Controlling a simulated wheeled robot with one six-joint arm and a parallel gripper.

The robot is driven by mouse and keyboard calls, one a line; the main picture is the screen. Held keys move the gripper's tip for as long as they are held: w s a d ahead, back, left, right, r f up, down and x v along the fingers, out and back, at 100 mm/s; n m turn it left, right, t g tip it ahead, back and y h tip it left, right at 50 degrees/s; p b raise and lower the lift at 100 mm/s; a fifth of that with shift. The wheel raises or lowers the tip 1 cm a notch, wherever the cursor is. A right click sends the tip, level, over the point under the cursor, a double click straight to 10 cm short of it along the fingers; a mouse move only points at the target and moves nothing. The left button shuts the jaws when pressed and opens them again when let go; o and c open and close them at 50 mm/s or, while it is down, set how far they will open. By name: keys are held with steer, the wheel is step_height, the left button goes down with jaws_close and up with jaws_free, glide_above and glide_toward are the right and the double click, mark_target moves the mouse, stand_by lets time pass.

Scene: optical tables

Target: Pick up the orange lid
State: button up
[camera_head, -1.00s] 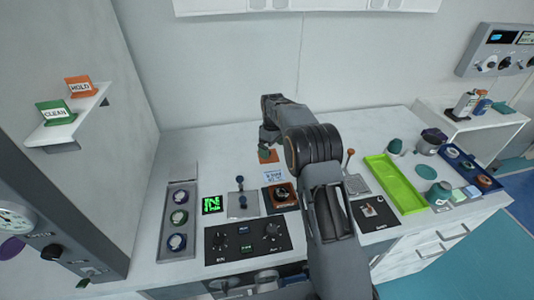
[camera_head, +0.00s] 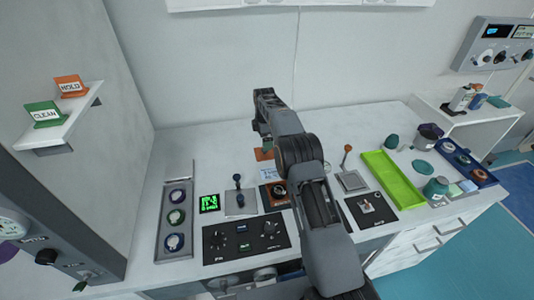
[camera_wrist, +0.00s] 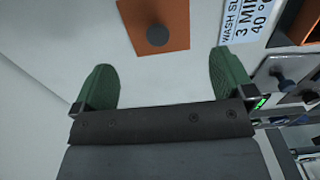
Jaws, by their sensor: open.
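The orange lid (camera_wrist: 168,14) is a flat square plate with a dark grey round knob (camera_wrist: 157,35) on it. In the wrist view it lies on the white table top at the top middle, its upper part cut off by the frame edge. In the head view the lid (camera_head: 263,154) shows partly, just below my gripper tip. My gripper (camera_wrist: 164,78) is open and empty, its two green fingers wide apart. The lid and its knob lie beyond the fingertips in the wrist view, with the knob sideways between the two fingers. I cannot tell the exact height gap.
A white "wash" label card (camera_wrist: 245,20) lies right of the lid, with an orange-rimmed box (camera_head: 272,196) near it. Levers and switch panels (camera_head: 246,238) stand nearer me. A lime green tray (camera_head: 392,180) is to the right. The table left of the lid is clear.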

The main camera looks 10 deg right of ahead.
steer(key=shift+w+f+p, duration=0.15)
steer(key=shift+f+p, duration=0.75)
steer(key=shift+f, duration=2.6)
steer(key=c, duration=0.6)
steer(key=shift+c, duration=0.2)
steer(key=shift+r, duration=0.1)
